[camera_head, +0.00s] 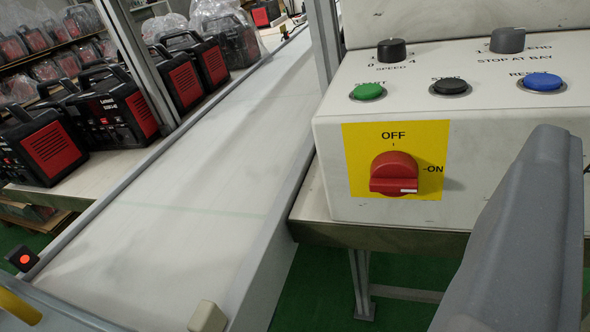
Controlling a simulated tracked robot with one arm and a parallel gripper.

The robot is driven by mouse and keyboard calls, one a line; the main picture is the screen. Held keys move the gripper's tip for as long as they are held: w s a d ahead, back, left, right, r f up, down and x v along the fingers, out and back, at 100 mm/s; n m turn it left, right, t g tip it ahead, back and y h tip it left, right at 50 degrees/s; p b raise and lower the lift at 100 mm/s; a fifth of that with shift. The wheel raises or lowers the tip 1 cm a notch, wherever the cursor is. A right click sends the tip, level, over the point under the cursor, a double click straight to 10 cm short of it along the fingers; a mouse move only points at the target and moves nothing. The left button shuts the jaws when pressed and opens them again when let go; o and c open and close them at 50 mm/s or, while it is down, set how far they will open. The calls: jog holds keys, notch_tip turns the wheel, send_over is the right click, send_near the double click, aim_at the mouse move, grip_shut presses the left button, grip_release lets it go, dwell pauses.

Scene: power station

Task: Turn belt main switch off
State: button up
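The belt main switch (394,172) is a red rotary knob on a yellow plate (357,150), on the front face of a white control box (490,120). OFF is printed above the knob and ON to its right. The knob's grip bar lies roughly level, with its white mark at the right end, towards ON. A large grey part, which looks like one finger of my gripper (525,225), fills the lower right, nearer the camera than the box. It appears apart from the knob. The opposite finger cannot be made out, so the opening is unclear.
The box top has a green START button (367,91), a black button (450,87), a blue button (542,83) and two dark dials. A pale conveyor belt (200,190) runs along the left. Black-and-red power units (112,112) stand beyond it. A metal post (323,40) rises behind the box.

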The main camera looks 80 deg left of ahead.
aim_at(391, 190)
jog(key=s+a+f+m+g+y+p, duration=0.1)
jog(key=s+a+f+y, duration=0.15)
jog(key=f, duration=0.35)
jog(key=s+a+f+g+y+p, duration=0.1)
jog(key=s+a+f+y, duration=0.1)
jog(key=s+a+f, duration=0.25)
jog(key=x, duration=0.8)
jog(key=b+x, duration=0.1)
jog(key=x, duration=0.2)
jog(key=shift+w+a+f, duration=0.1)
jog(key=shift+w+f, duration=0.3)
jog(key=shift+w, duration=0.1)
jog(key=shift+w+a+r, duration=0.15)
jog(key=shift+w+a, duration=0.35)
jog(key=c, duration=1)
